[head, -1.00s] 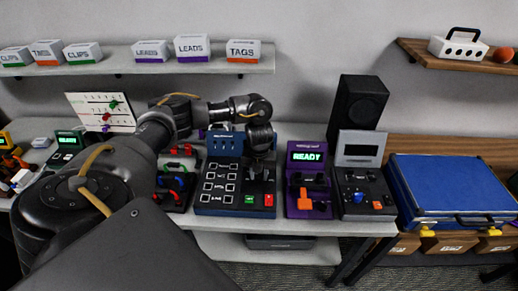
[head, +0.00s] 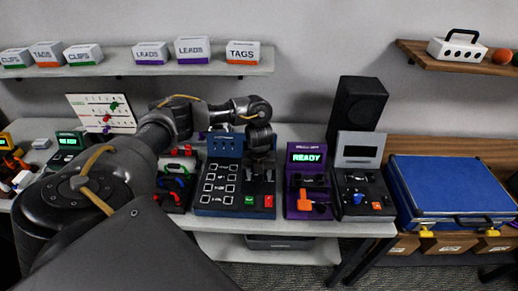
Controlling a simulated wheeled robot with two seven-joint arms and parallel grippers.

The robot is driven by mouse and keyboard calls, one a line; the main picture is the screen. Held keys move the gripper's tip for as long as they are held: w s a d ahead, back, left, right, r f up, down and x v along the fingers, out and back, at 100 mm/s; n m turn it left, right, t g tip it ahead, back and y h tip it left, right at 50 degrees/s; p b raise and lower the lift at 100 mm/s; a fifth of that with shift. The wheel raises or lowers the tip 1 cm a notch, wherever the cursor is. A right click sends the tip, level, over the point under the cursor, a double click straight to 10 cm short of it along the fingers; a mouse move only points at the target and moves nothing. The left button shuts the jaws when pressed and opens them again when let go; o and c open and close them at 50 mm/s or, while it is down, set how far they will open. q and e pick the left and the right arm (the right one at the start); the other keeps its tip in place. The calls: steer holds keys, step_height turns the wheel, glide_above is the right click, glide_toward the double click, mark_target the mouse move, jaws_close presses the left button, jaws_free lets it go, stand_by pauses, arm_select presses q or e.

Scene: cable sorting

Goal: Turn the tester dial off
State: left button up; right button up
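The blue panel device (head: 214,208) stands at mid table, with a column of white square symbols, a green and a red button. Right of it is a purple unit (head: 305,157) with a lit READY screen and an orange handle (head: 305,201). Next to that is a black unit (head: 362,176) with a blank grey screen, a blue knob (head: 357,198) and an orange button. No label names the tester dial. My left gripper (head: 260,176) points down over the right part of the blue panel and hides what lies beneath; its finger opening is unclear. My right gripper is out of view.
A black speaker (head: 357,105) stands behind the black unit. A blue case (head: 450,185) is at the right. A tray of coloured cables (head: 175,180) lies left of the blue panel. Labelled boxes stand on the wall shelf (head: 150,70).

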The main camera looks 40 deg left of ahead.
arm_select(q)
steer(key=shift+r, duration=0.1)
step_height(320, 180, up, 11)
steer(key=p, duration=0.1)
steer(key=shift+f, duration=0.2)
stand_by(0.7)
